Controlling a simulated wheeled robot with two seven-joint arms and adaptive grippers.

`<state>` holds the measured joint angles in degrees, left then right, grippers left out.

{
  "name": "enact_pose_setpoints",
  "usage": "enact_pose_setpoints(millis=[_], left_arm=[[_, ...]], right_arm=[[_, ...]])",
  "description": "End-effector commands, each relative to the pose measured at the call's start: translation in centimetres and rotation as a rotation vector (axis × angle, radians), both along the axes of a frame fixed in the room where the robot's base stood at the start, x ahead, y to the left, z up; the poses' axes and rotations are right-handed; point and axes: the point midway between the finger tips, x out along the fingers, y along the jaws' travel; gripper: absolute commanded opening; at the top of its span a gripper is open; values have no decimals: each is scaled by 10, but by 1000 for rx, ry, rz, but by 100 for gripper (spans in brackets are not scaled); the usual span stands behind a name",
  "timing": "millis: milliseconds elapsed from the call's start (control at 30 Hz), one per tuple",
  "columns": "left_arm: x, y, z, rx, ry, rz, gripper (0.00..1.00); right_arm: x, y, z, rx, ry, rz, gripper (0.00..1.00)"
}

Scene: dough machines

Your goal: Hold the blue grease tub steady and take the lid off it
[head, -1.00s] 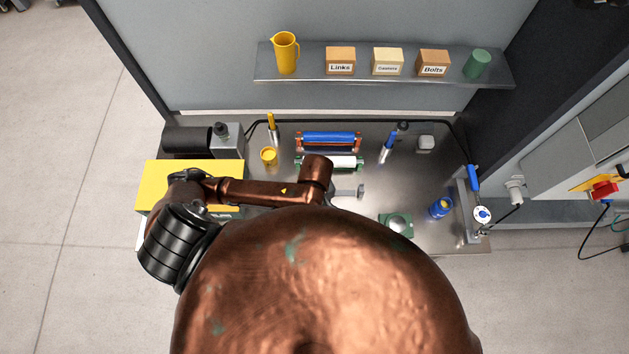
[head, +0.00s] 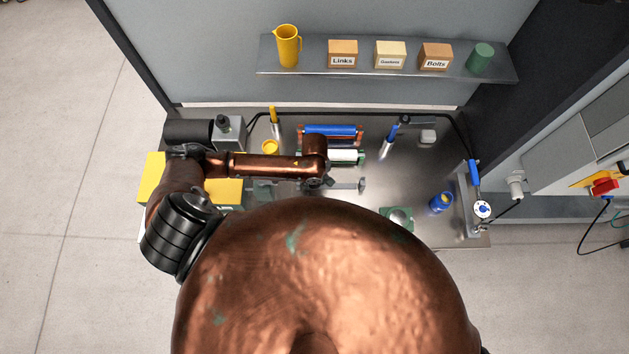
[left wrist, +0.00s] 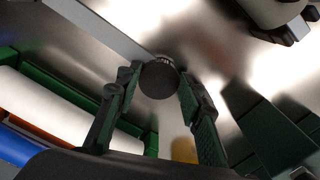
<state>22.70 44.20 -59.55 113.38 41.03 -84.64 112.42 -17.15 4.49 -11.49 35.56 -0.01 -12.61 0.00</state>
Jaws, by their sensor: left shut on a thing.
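My left gripper (head: 322,180) is low over the middle of the bench, well left of the tub. In the left wrist view its two fingers (left wrist: 160,98) close on a dark round knob (left wrist: 158,82) at the end of a flat grey metal bar (left wrist: 100,27). In the head view this metal tool (head: 350,185) extends right from the fingers. My right gripper is not visible.
Rollers, blue (head: 330,131) and white (head: 343,156), lie behind the left gripper. A yellow cup (head: 270,147) stands left of them. A green plate with a dome (head: 398,217) sits left of the tub. A lever device (head: 480,210) stands at the right edge. Bench behind the tub is clear.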

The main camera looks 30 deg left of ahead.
Motion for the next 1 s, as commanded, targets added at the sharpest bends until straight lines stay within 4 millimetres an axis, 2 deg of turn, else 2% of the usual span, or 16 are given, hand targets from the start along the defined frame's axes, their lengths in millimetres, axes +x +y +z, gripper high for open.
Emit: enact_pose_setpoints(millis=[367, 400, 467, 800, 867, 1000], left_arm=[[0, -1, -4, -1, 0, 0, 6], [0, 0, -4, -1, -1, 0, 37], [0, 0, -4, -1, -1, 0, 42], [0, 0, -1, -1, -2, -2, 42], [0, -1, 4, -1, -1, -1, 42], [1, -1, 28, -3, -3, -2, 42]], right_arm=[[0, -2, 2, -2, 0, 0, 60], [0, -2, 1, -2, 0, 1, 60], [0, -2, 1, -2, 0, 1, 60], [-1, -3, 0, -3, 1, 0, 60], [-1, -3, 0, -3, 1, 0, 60], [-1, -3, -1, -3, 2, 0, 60]])
